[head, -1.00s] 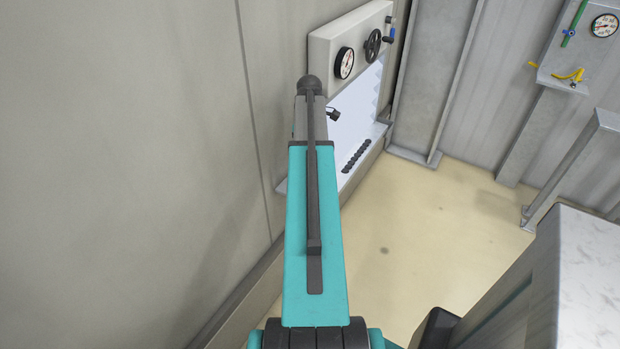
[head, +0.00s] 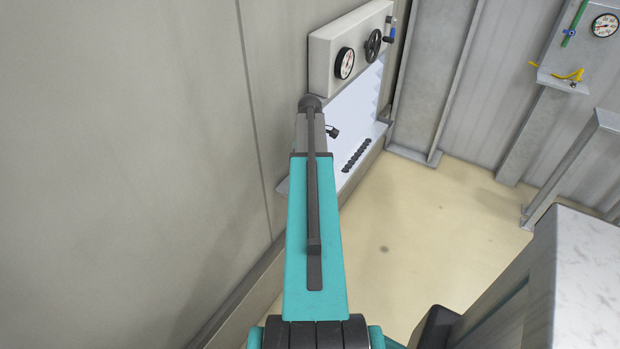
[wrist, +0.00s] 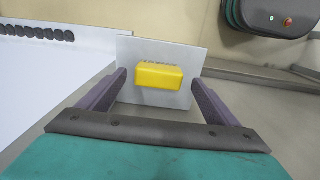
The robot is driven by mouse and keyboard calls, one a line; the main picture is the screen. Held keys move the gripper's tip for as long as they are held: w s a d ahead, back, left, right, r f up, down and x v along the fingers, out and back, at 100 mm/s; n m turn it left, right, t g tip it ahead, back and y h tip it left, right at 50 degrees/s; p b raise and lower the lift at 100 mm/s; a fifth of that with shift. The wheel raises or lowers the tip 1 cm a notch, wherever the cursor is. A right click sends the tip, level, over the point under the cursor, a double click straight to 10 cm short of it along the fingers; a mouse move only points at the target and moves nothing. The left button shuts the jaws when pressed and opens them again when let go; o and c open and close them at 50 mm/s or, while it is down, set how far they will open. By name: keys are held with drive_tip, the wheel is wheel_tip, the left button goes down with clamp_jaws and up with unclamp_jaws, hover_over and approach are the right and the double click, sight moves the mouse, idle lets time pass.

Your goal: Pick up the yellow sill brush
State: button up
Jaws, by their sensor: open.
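The yellow sill brush (wrist: 165,75) shows in the wrist view as a small yellow block with a dark row along its top edge. It lies on or against a light grey plate (wrist: 194,58). My gripper (wrist: 160,80) is open, with one purple-grey finger on each side of the brush in the picture. I see gaps between the brush and both fingers, and I cannot tell how far ahead of the fingertips it lies. In the head view my arm hides the brush and the fingers.
A panel with a gauge (head: 345,64) and a dark handwheel (head: 373,43) stands above a white board (head: 350,110) and a row of black knobs (head: 356,155). The floor (head: 420,220) is clear.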

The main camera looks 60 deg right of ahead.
drive_tip(key=shift+f, duration=0.15)
drive_tip(key=shift+w+d+f+p, duration=0.1)
drive_tip(key=shift+f+p, duration=0.8)
drive_tip(key=shift+f, duration=1.55)
drive_tip(key=shift+c, duration=0.4)
drive_tip(key=c, duration=1.1)
